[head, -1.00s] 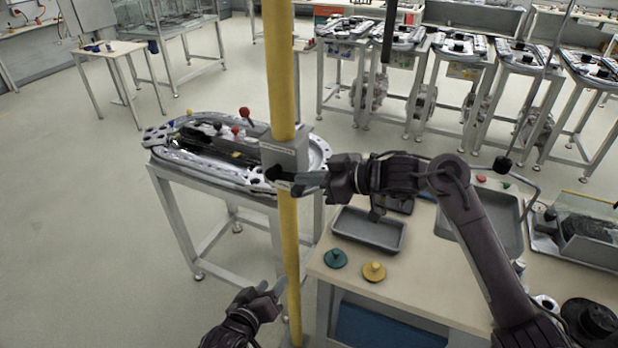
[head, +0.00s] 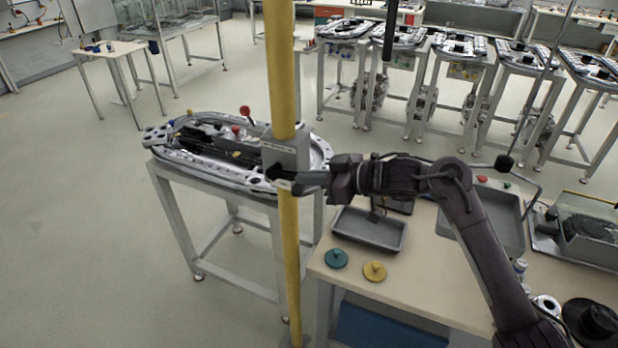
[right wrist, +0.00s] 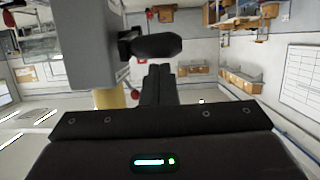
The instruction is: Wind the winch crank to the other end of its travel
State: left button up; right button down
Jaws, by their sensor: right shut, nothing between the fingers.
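The winch is a grey box (head: 284,152) fixed on a yellow post. Its crank ends in a black knob (head: 275,172) at the box's lower front; the crank arm is hard to make out. In the right wrist view the box (right wrist: 88,45) stands at the left and the black knob (right wrist: 158,46) sticks out from it to the right. My right gripper (head: 297,183) is shut and empty beside the knob. In the right wrist view its fingers (right wrist: 157,82) lie close to the knob; I cannot tell whether they touch. My left gripper is out of view.
The yellow post (head: 281,60) stands upright in front of me. A ring track (head: 175,168) on a metal stand is behind it. A workbench at the right holds a grey tray (head: 370,247), a green disc (head: 336,258) and a yellow disc (head: 375,271). The floor at the left is clear.

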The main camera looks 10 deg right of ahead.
jog(key=shift+s+d+f+t+y+b, duration=0.1)
jog(key=shift+d+f+t+y+b, duration=0.2)
jog(key=shift+f+y+b, duration=0.3)
